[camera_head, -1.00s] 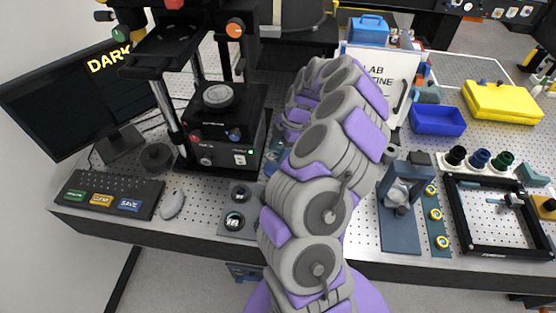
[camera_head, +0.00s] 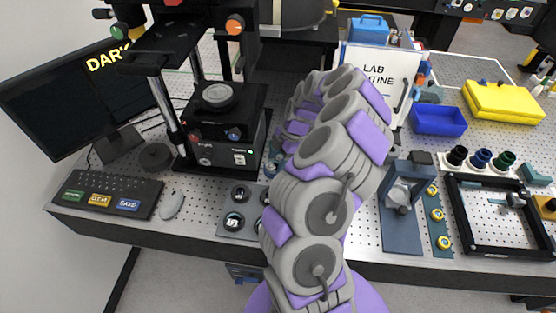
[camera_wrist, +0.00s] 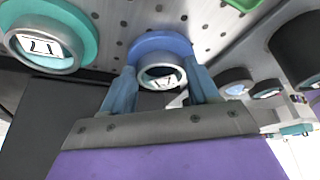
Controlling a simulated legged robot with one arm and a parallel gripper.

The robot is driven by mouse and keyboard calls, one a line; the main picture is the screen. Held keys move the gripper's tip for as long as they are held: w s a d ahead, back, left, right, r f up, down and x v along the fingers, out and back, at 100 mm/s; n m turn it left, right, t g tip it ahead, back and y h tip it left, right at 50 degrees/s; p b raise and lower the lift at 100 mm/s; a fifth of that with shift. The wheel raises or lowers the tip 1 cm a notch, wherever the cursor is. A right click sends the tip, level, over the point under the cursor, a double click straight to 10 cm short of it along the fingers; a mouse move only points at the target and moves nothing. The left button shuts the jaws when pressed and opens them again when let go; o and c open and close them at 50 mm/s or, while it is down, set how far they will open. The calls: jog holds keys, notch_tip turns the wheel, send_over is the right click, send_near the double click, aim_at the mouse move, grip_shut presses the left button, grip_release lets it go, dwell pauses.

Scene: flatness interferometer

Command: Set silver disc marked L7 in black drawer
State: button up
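A silver-rimmed disc (camera_wrist: 162,77) with a white face sits against a round blue piece in the wrist view. Its marking looks like L7 but is skewed and partly cut off. My gripper (camera_wrist: 162,90) has its two blue fingers on either side of this disc, very close to its rim. Whether they press on it I cannot tell. Another silver disc (camera_wrist: 45,46), on a teal round piece, is at the left; its mark is hard to read. In the head view my arm hides the gripper. I cannot make out a black drawer for certain.
A grey plate with several round discs (camera_head: 237,193) lies at the table's front, left of my arm. The black instrument (camera_head: 222,130) stands behind it. A blue-grey stand (camera_head: 400,215) and a black frame (camera_head: 500,250) are at the right. A mouse (camera_head: 172,204) lies left.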

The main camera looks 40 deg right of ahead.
jog(key=o, duration=0.4)
jog(key=shift+c, duration=0.2)
jog(key=p+v, duration=0.2)
jog(key=v, duration=1)
dwell(0.4)
